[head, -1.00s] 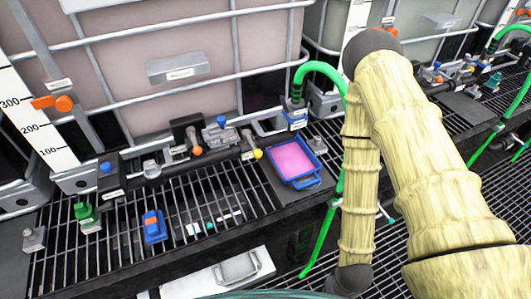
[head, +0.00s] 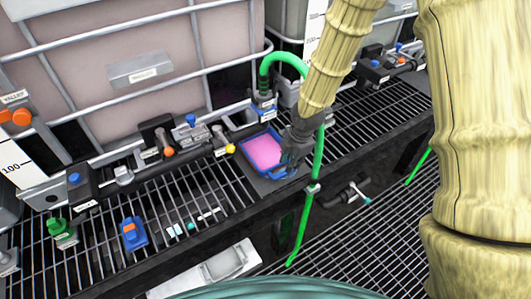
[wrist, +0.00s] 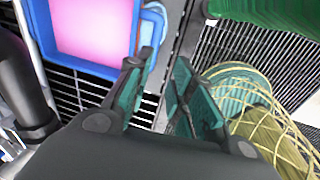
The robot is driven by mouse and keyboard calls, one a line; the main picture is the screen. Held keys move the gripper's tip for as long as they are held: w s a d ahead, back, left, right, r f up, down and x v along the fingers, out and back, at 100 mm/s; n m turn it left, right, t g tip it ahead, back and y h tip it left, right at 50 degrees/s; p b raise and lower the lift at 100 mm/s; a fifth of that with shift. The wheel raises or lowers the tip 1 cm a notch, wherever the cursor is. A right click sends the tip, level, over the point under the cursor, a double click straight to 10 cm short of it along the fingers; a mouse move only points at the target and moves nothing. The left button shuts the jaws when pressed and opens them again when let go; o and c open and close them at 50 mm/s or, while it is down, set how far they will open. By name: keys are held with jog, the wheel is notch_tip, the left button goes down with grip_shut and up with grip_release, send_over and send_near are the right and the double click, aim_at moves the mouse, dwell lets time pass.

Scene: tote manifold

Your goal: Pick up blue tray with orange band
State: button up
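The blue tray (head: 250,160) holds a pink fill and sits on the dark shelf beside the grate. In the wrist view its blue rim (wrist: 85,66) is at the upper left, with a small orange strip by its blue handle (wrist: 152,28). My gripper (head: 290,162) is at the tray's right front side in the head view and hides part of the handle. In the wrist view my gripper (wrist: 160,78) is open, with a gap between its teal-padded fingers. The left finger is close to the handle; I cannot tell whether it touches.
A green hose (head: 316,170) hangs just right of the tray and my gripper. A blue fitting with an orange top (head: 132,233) and a green fitting (head: 62,232) stand on the grate to the left. Pipes and valves (head: 195,135) run behind the tray.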

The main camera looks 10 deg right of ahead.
jog(key=w, duration=0.1)
jog(key=p, duration=0.1)
send_over(284, 173)
jog(key=d, duration=0.1)
jog(key=shift+n, duration=0.4)
jog(key=shift+s+f, duration=0.2)
jog(key=shift+f, duration=0.85)
jog(key=shift+s+f, duration=0.2)
jog(key=shift+f, duration=0.85)
jog(key=shift+w+a+f+p, duration=0.15)
jog(key=shift+f+p, duration=0.3)
jog(key=shift+f, duration=0.35)
jog(key=shift+w+a+f+p, duration=0.15)
jog(key=shift+f+p, duration=0.25)
jog(key=shift+f, duration=0.4)
jog(key=shift+w+a+f, duration=0.1)
jog(key=shift+w+f, duration=0.05)
jog(key=shift+f, duration=0.85)
jog(key=shift+c, duration=0.2)
grip_shut()
